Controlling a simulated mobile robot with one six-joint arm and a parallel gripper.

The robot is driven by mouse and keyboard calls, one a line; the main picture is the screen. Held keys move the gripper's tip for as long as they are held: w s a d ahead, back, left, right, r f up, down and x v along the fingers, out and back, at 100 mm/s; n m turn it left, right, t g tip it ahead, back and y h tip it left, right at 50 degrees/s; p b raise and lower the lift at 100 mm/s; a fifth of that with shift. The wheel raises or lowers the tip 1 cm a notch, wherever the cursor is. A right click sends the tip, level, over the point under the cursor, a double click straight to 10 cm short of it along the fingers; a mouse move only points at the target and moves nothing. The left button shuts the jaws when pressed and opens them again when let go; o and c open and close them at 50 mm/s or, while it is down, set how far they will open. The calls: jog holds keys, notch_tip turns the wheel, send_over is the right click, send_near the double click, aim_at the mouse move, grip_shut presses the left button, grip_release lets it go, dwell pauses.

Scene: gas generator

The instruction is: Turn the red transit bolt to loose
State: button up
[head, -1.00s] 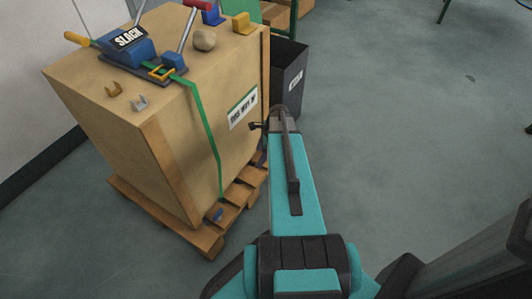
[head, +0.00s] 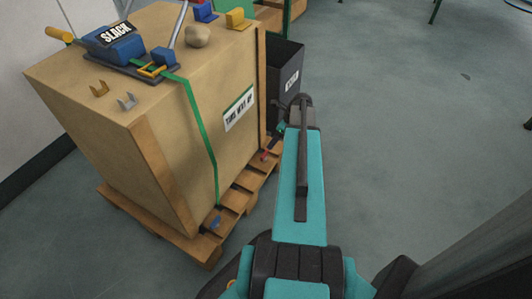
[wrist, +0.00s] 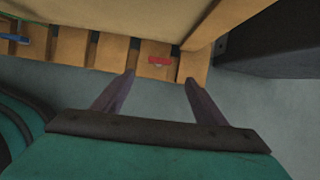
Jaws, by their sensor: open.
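The red transit bolt (wrist: 159,61) shows in the wrist view as a small red bar on a slat of the wooden pallet (wrist: 103,52). It lies roughly crosswise, just beyond and between my fingertips. My gripper (wrist: 159,77) is open and empty, with its two dark fingers apart and the bolt not between them. In the head view a small red spot (head: 265,154), seemingly the bolt, shows at the pallet's right side, below the crate. My gripper (head: 273,143) is close by it there, partly hidden by my arm.
A large wooden crate (head: 165,125) stands on the pallet, with a green strap (head: 202,130) down its side and a blue ratchet marked SLACK (head: 115,42) on top. A dark bin (head: 287,72) stands behind. The floor to the right (head: 420,130) is clear.

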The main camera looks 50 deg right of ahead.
aim_at(264, 154)
jog(key=b+x, duration=0.5)
jog(key=x, duration=0.8)
jog(key=shift+w+a+f, duration=0.1)
jog(key=shift+w+f, duration=0.05)
jog(key=shift+f, duration=0.1)
jog(key=c, duration=1)
